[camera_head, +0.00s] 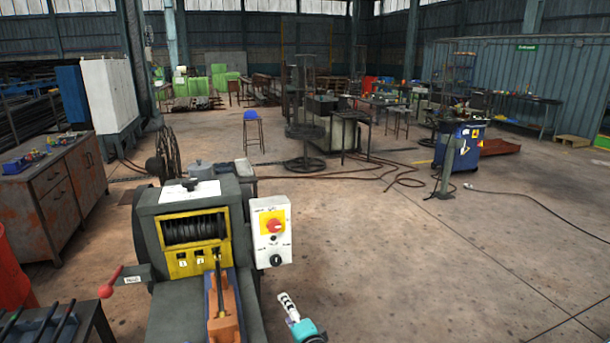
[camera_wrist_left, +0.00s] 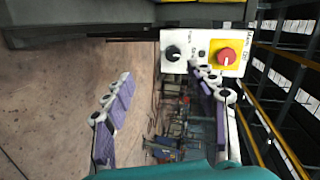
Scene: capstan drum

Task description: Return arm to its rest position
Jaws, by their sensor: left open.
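My left gripper (camera_head: 287,300) is at the bottom centre of the head view, right of the capstan machine (camera_head: 152,230) and below its white control box (camera_head: 287,228). In the left wrist view, its two purple-padded fingers (camera_wrist_left: 160,80) stand wide apart with nothing between them. The control box (camera_wrist_left: 208,52) shows ahead of them, with a red knob (camera_wrist_left: 226,57) on a yellow plate and a black knob (camera_wrist_left: 173,53). The gripper looks apart from the box. My right gripper is in neither view.
The machine carries a ribbed dark drum (camera_head: 194,228) in a yellow frame and a red-handled lever (camera_head: 110,283) at left. A rusty cabinet (camera_head: 55,190) stands farther left. Hoses (camera_head: 400,172) lie on the floor behind. The floor at right is mostly clear.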

